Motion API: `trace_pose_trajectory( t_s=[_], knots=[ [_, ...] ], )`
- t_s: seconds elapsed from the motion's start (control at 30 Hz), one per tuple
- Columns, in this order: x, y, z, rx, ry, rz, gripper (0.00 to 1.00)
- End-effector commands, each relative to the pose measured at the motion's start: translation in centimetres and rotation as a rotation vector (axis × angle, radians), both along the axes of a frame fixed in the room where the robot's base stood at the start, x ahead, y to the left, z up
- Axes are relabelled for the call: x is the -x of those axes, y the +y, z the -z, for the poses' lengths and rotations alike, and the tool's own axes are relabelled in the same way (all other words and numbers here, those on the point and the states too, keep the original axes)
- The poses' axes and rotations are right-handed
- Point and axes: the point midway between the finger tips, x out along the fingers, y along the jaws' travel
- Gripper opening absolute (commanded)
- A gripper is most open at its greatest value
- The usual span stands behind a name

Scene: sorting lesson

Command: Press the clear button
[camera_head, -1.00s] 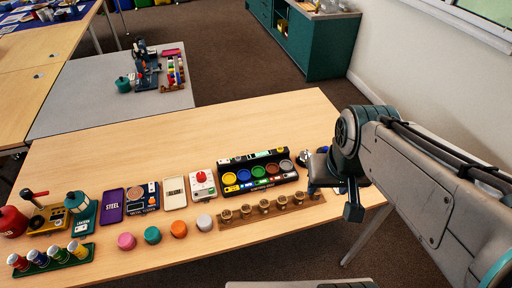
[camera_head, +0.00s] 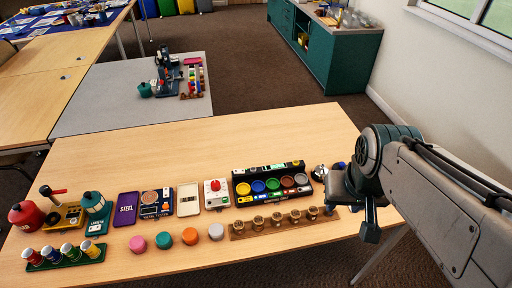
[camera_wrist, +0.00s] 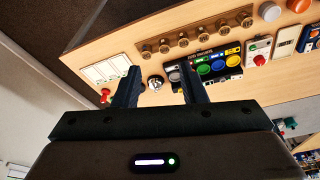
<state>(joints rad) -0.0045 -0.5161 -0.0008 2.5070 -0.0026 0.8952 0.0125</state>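No button marked clear can be read at this size. A black sorting station (camera_head: 272,186) with several coloured round dishes and small labelled blocks stands on the wooden table; it also shows in the wrist view (camera_wrist: 212,64). A white box with a red knob (camera_head: 216,193) stands left of it, and a blue panel labelled as a metal tester (camera_head: 156,203) further left. My gripper (camera_wrist: 158,84) is open and empty, its two dark fingers apart. In the head view it is at the table's right end, right of the station, partly hidden by my arm. A shiny round bell-like thing (camera_wrist: 155,82) shows between the fingers.
A wooden strip with several brass weights (camera_head: 283,221) lies in front of the station. Coloured discs (camera_head: 164,240) lie left of it. A red canister (camera_head: 25,215), a teal lantern (camera_head: 96,212) and a bottle rack (camera_head: 64,258) stand at left. The table's back half (camera_head: 220,140) is clear.

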Motion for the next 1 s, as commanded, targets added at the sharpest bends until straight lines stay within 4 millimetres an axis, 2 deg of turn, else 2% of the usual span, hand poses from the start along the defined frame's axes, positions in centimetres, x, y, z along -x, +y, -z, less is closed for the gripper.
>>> trace_pose_trajectory(
  t_s=[0.03,0.1,0.13,1.0],
  knots=[
    [0.00,0.00,0.00,0.000,0.000,0.000,0.24],
    [0.00,0.00,0.00,0.000,0.000,0.000,0.04],
    [0.00,0.00,0.00,0.000,0.000,0.000,0.00],
    [0.00,0.00,0.00,0.000,0.000,0.000,0.00]
  ],
)
